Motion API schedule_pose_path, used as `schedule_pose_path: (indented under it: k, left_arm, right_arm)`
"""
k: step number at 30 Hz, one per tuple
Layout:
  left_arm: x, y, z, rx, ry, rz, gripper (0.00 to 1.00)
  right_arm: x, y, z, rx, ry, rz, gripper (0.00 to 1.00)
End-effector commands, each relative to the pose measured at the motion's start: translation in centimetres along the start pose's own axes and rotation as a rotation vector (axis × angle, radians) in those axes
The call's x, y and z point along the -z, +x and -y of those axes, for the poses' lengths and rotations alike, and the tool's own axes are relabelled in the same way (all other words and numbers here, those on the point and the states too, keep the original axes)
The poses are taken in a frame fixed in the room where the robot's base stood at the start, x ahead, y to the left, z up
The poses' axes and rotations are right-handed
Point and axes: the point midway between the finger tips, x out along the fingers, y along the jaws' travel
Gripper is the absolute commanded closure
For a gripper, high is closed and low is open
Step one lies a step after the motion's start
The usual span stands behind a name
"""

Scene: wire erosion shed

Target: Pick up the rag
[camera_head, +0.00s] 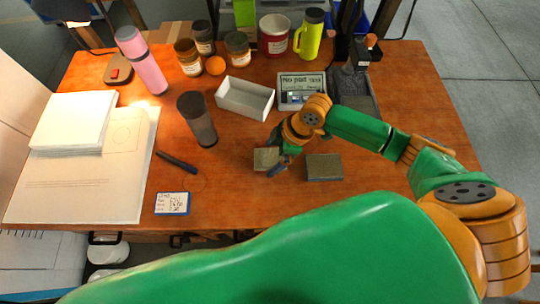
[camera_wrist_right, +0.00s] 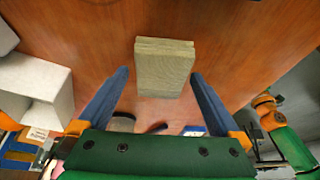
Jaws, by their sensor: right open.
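A folded olive-grey cloth pad, which looks like the rag (camera_head: 266,159), lies on the wooden table near the middle. In the right wrist view the rag (camera_wrist_right: 165,68) shows as a layered, flat-sided block beyond the fingertips, roughly between their lines. My right gripper (camera_head: 279,165) is at the rag's right side in the head view, its blue fingers partly hidden by the wrist. In the wrist view the right gripper (camera_wrist_right: 160,75) is open, with nothing seen held. A similar grey-olive block (camera_head: 324,167) lies just to the right. My left gripper is out of view.
A white open bin (camera_head: 245,98) and a scale (camera_head: 300,88) stand behind the rag. A dark tumbler (camera_head: 197,120), a pen (camera_head: 177,162) and a small card (camera_head: 172,203) are to the left. Table around the card is mostly clear.

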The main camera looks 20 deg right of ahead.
Motion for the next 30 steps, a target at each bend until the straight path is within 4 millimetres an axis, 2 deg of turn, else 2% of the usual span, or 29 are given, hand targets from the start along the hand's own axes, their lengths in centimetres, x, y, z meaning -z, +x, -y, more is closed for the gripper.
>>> schedule_pose_path:
  k: [1, 2, 11, 18, 22, 25, 30]
  left_arm:
    - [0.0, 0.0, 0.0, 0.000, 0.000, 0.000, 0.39]
    - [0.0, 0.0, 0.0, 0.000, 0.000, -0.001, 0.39]
    - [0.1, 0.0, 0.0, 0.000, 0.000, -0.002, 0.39]
    - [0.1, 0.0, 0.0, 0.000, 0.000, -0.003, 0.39]
    - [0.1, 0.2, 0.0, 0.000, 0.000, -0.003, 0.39]
    - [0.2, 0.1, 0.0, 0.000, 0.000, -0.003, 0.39]
    - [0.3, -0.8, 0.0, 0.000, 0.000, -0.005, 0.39]
  right_arm:
    - [0.0, 0.0, 0.0, 0.000, 0.000, 0.000, 0.00]
    - [0.0, 0.0, 0.0, 0.000, 0.000, 0.000, 0.05]
    - [0.0, -0.1, 0.0, 0.000, 0.000, 0.000, 0.86]
    - [0.1, -0.2, 0.0, 0.000, -0.001, 0.000, 0.89]
    - [0.6, -1.4, -0.1, -0.002, -0.002, -0.001, 0.89]
    - [1.4, -3.6, 0.3, -0.002, -0.004, -0.002, 0.89]
    - [2.1, -8.3, 4.0, -0.002, -0.006, -0.001, 0.89]
